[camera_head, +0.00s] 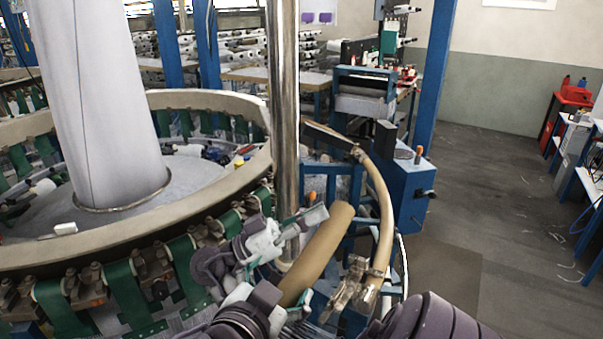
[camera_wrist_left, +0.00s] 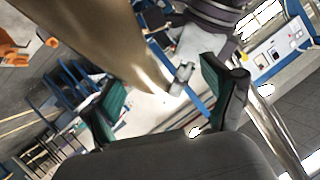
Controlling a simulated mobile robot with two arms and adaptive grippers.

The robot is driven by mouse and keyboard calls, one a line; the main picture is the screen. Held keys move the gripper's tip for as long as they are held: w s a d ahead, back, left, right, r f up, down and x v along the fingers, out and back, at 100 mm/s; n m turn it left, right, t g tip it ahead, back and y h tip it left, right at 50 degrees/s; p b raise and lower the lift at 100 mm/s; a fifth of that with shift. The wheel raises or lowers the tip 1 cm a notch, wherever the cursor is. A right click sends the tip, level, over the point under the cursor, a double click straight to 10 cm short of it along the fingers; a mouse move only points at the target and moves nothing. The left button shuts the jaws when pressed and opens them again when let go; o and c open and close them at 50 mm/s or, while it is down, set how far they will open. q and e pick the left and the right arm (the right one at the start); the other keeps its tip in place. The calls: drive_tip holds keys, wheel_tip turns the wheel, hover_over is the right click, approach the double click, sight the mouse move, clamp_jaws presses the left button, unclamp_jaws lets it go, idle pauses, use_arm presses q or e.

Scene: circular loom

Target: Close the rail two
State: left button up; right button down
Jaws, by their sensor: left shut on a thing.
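A thick tan rail section (camera_head: 320,245) slants up to the right in the middle of the head view. My left gripper (camera_head: 295,250), with white and teal fingers, is at its left side and shut on it. In the left wrist view a large tan piece (camera_wrist_left: 95,40) comes in from the upper left between the teal finger pads. A curved tan rail (camera_head: 384,215) runs down to the right of the section, with metal fittings at its lower end. Purple-grey parts of my arms crowd the bottom edge. The fingers of my right gripper cannot be told apart clearly there.
A chrome post (camera_head: 284,110) stands right behind the left gripper. The round loom ring (camera_head: 110,245) with green straps fills the left. A blue cabinet (camera_head: 405,190) stands behind the curved rail. The floor (camera_head: 490,200) at the right is open.

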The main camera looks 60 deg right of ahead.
use_arm(q)
drive_tip(key=shift+w+a, duration=0.15)
drive_tip(key=shift+w, duration=0.1)
